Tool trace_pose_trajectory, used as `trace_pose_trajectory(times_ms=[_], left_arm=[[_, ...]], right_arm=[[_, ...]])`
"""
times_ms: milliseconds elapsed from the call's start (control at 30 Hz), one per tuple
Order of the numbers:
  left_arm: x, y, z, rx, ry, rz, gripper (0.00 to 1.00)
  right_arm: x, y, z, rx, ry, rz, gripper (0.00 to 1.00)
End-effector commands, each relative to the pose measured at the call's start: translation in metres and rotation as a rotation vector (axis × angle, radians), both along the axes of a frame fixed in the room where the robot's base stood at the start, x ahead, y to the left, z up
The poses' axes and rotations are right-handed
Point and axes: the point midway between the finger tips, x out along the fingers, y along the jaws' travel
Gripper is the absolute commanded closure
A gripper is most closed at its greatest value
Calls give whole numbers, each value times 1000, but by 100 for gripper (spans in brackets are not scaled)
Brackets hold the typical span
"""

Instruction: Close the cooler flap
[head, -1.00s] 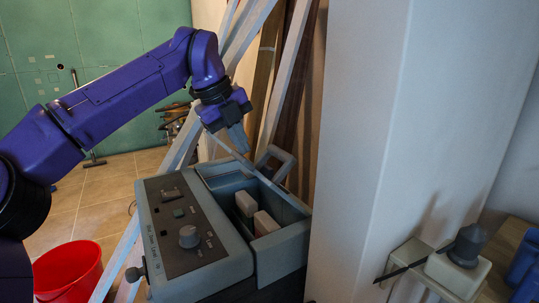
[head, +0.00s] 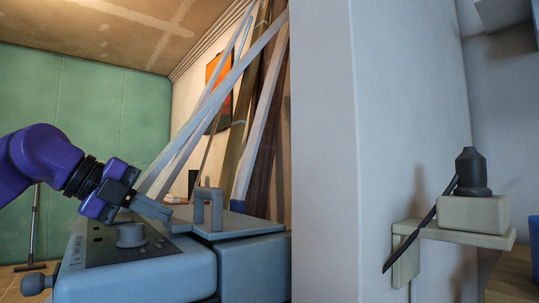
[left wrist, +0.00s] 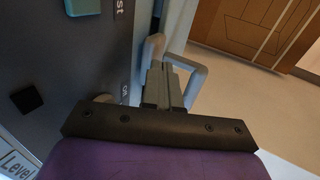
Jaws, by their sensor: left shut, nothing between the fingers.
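The cooler (head: 140,275) is a blue-grey box with a dark control panel and a round knob (head: 131,235). Its flap (head: 240,224) lies about level over the compartment at the right, with its U-shaped handle (head: 209,208) standing up. The inside of the compartment is hidden. My left gripper (head: 166,213) is shut and empty, just left of the handle, low over the panel. In the left wrist view, its closed fingers (left wrist: 165,84) are beside the pale handle (left wrist: 199,76); I cannot tell whether they touch. My right gripper is not in view.
A white wall column (head: 325,150) stands close at the cooler's right. Long planks (head: 262,110) lean behind the cooler. A small shelf (head: 440,236) at the right bears a pale block and a dark tool.

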Motion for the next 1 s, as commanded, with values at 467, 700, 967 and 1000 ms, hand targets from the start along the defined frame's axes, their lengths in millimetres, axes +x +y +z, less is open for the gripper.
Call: trace_pose_trajectory(times_ms=[467, 700, 967, 1000], left_arm=[[-1, 2, 20, 0, 1, 1, 100], [-26, 32, 55, -3, -2, 6, 100], [-58, 67, 70, 1, 2, 4, 100], [-60, 70, 71, 1, 2, 4, 100]], right_arm=[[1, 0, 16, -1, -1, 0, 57], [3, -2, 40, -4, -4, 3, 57], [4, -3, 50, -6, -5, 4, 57], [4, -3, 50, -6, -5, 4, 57]])
